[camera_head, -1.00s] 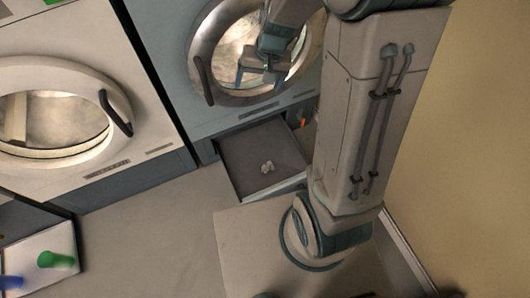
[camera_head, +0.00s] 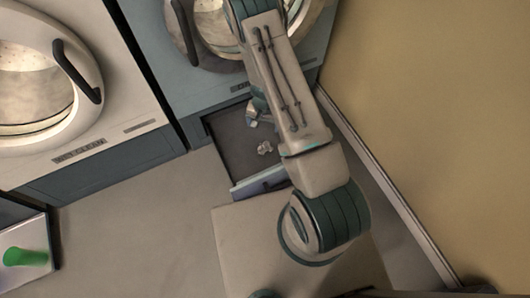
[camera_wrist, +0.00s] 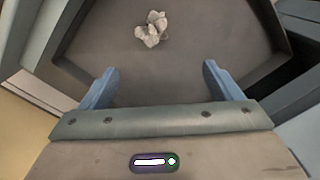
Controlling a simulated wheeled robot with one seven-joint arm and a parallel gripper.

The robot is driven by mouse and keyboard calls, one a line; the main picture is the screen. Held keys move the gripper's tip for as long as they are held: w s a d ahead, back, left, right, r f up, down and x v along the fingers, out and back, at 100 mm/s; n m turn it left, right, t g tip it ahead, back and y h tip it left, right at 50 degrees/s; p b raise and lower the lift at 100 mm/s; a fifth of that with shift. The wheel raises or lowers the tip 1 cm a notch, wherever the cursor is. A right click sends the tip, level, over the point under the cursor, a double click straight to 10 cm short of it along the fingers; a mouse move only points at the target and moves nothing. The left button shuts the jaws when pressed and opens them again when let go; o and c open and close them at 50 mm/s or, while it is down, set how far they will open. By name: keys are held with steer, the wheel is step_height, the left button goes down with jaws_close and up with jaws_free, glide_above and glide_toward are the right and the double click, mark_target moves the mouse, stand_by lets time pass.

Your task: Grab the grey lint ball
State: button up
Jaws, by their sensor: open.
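The grey lint ball (camera_head: 265,147) is a small, crumpled, pale clump lying on the dark floor of an open drawer (camera_head: 224,126) under the blue-grey machine. In the wrist view the lint ball (camera_wrist: 152,29) lies near the top, beyond my fingertips and a little left of the midline between them. My gripper (camera_wrist: 158,82) is open and empty, its two blue fingers spread wide over the drawer floor. In the head view my arm hides most of my gripper (camera_head: 252,115), which is at the drawer's back part, apart from the lint ball.
The drawer's raised walls surround the lint ball; its front edge (camera_head: 258,184) faces the room. The blue-grey machine (camera_head: 165,60) stands behind, a white machine (camera_head: 75,95) to the left. A green cup (camera_head: 25,257) lies at lower left. The beige wall (camera_head: 430,110) is on the right.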

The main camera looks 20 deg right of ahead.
mark_target(266, 145)
steer(key=f+b, duration=0.1)
steer(key=f, duration=0.2)
steer(key=f+b, duration=0.1)
steer(key=f, duration=0.3)
steer(key=f+b, duration=0.1)
steer(key=f, duration=0.3)
steer(key=shift+s+d, duration=0.25)
steer(key=shift+d, duration=0.05)
steer(key=f+b, duration=0.2)
steer(key=f, duration=0.1)
steer(key=f+b, duration=0.1)
steer(key=shift+s+d+f, duration=0.1)
steer(key=shift+s+f, duration=0.2)
steer(key=shift+s, duration=0.1)
steer(key=shift+f, duration=0.4)
steer(key=c, duration=1.1)
